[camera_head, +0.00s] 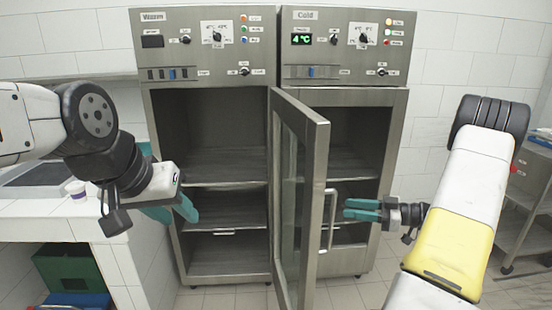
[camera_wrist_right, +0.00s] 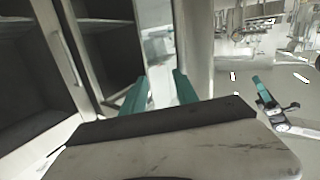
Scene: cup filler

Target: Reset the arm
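My left gripper (camera_head: 180,212) has teal fingers spread apart, with nothing visible between them. It hangs in front of the lower left of the Warm cabinet (camera_head: 205,42). My right gripper (camera_head: 348,209) points left, in front of the Cold cabinet (camera_head: 345,42) and just right of the open door's handle (camera_head: 332,208). In the right wrist view its two teal fingers (camera_wrist_right: 160,88) stand apart with an empty gap. I cannot tell whether it touches the handle or door.
The glass door (camera_head: 300,190) juts forward between the two cabinet openings. A white counter (camera_head: 40,228) with a small cup (camera_head: 77,190) stands at left, above a green crate (camera_head: 72,272). A metal cart (camera_head: 525,205) stands at right.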

